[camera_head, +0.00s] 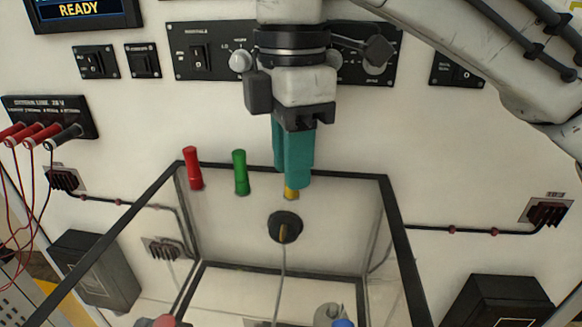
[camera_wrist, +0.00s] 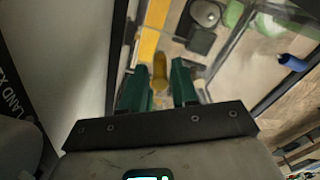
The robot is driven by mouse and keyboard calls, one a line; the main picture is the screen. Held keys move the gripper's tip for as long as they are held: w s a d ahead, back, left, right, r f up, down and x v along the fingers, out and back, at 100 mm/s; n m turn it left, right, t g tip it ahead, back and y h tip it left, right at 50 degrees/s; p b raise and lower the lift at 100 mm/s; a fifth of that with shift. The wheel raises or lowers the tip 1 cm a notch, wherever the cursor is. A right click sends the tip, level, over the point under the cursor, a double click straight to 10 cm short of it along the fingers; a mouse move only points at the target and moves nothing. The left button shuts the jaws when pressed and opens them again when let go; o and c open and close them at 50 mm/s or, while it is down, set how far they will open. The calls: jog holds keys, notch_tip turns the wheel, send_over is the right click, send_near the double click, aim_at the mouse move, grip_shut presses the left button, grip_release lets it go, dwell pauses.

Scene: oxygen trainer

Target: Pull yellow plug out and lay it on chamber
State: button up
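The yellow plug (camera_head: 291,192) stands at the back edge of the clear chamber (camera_head: 388,200), mostly hidden behind my fingers in the head view. In the wrist view the yellow plug (camera_wrist: 160,72) shows between the two teal fingers of my gripper (camera_wrist: 160,85), with a small gap on each side. In the head view my gripper (camera_head: 295,178) points down over the plug. My gripper is open around the plug; I see no clear contact.
A green plug (camera_head: 241,173) and a red plug (camera_head: 193,168) stand to the left along the same edge. A round black fitting (camera_head: 285,227) with a cable is below. Red leads (camera_head: 38,135) hang at the far left. The wall panel (camera_head: 200,55) is behind my gripper.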

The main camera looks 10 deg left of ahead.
grip_shut()
jog(key=shift+r, duration=0.2)
jog(key=shift+r+p, duration=1)
jog(key=shift+s, duration=0.1)
jog(key=shift+s+a, duration=0.45)
jog(key=shift+s, duration=0.6)
jog(key=shift+s+a, duration=0.5)
jog(key=shift+s, duration=0.5)
jog(key=shift+s+a, duration=0.45)
jog(key=shift+s, duration=0.6)
